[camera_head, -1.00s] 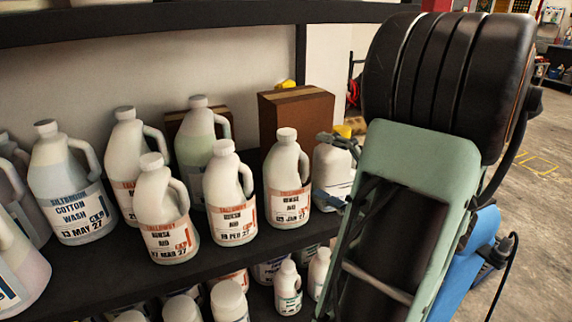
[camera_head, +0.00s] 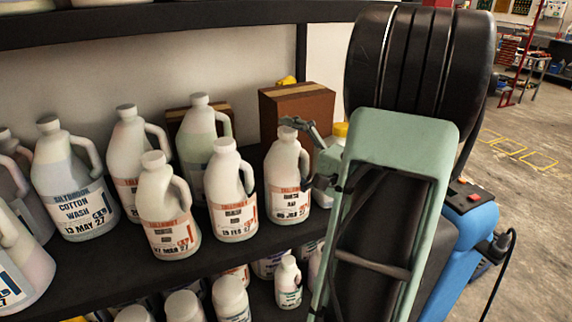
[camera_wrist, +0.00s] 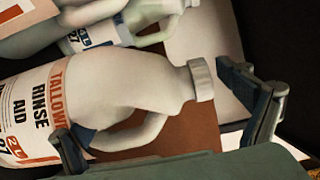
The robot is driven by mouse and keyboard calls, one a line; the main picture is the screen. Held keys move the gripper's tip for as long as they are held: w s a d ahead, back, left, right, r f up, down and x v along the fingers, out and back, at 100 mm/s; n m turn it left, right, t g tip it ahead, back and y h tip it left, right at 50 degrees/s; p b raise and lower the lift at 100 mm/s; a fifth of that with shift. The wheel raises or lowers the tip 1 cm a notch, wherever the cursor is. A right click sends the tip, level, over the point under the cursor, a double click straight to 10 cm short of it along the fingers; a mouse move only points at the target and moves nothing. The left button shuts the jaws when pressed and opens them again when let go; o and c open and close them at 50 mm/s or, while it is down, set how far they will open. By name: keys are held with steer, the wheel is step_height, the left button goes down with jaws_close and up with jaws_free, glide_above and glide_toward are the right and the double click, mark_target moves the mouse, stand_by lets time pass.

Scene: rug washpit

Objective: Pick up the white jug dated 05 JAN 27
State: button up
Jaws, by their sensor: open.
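A white jug (camera_head: 284,165) with an orange-topped "Rinse Aid" label stands upright at the right end of the front group on the shelf. Its small date line seems to read a day in JAN 27; the day is not sharp. My gripper (camera_head: 298,153) is open at its right side, one finger near the cap and one beside the label. In the wrist view the same jug (camera_wrist: 120,95) lies sideways in the picture, its body and handle spanning between my open fingers (camera_wrist: 150,108). I cannot tell whether they touch it. Its date is cut off there.
Similar jugs dated 19 FEB 27 (camera_head: 230,190) and MAR 27 (camera_head: 166,205) stand close on the left. A cardboard box (camera_head: 297,103) is behind the jug. Another white container with a yellow cap (camera_head: 340,130) is behind my gripper. A shelf (camera_head: 200,35) runs above.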

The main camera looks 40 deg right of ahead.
steer(key=shift+c, duration=0.6)
steer(key=c, duration=2)
steer(key=shift+r, duration=0.15)
steer(key=shift+c, duration=0.5)
steer(key=shift+r, duration=0.1)
